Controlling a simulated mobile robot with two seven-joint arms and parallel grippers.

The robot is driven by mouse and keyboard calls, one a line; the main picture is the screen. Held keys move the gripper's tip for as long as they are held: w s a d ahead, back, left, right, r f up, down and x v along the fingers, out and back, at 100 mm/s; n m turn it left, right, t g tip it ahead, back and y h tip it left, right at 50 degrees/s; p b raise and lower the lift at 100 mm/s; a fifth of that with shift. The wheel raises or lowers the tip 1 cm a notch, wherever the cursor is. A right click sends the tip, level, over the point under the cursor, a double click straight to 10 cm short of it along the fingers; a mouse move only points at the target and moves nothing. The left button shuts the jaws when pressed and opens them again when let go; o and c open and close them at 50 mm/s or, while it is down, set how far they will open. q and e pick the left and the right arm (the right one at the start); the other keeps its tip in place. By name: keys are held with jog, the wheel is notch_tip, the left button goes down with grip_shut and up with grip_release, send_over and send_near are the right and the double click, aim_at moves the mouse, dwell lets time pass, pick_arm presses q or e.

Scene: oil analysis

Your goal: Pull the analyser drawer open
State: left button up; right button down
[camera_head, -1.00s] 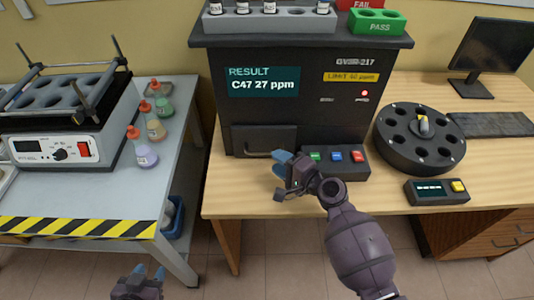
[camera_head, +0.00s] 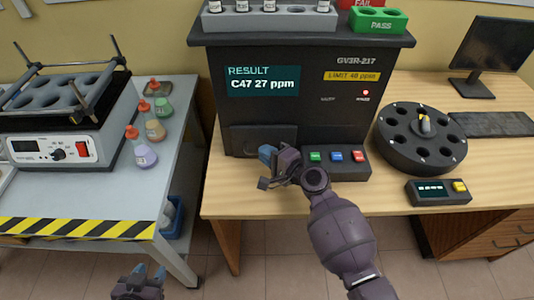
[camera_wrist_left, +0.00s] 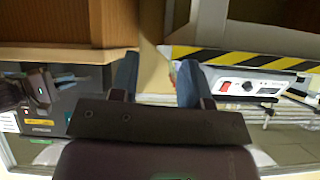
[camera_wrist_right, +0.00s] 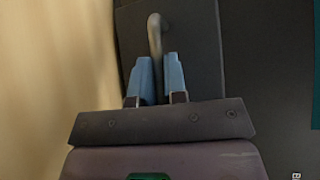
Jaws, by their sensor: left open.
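The black analyser (camera_head: 300,75) stands on the wooden bench with its screen lit. Its drawer front (camera_head: 262,137) is at the lower left of the body and looks flush with it, so the drawer appears shut. My right gripper (camera_head: 267,153) is at the drawer's lower edge. In the right wrist view, the drawer's grey bar handle (camera_wrist_right: 154,35) runs down between the blue fingertips (camera_wrist_right: 160,72), which are closed closely around it. The gripper hides most of the handle in the head view. My left gripper (camera_head: 149,272) is open and empty, low in front of the left table.
Green, blue and red buttons (camera_head: 336,157) sit just right of my right gripper. A round carousel (camera_head: 420,140) and a small display box (camera_head: 438,191) stand further right. The left table (camera_head: 190,130) holds bottles and a heater unit (camera_head: 60,130).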

jog(key=s+p, duration=0.2)
jog(key=s, duration=1.2)
jog(key=shift+s, duration=0.35)
jog(key=c, duration=1.2)
grip_release()
jog(key=shift+o, duration=0.2)
jog(key=shift+d, duration=0.15)
jog(key=v, duration=1)
jog(key=shift+s+d+b, duration=0.2)
jog(key=shift+b, duration=0.25)
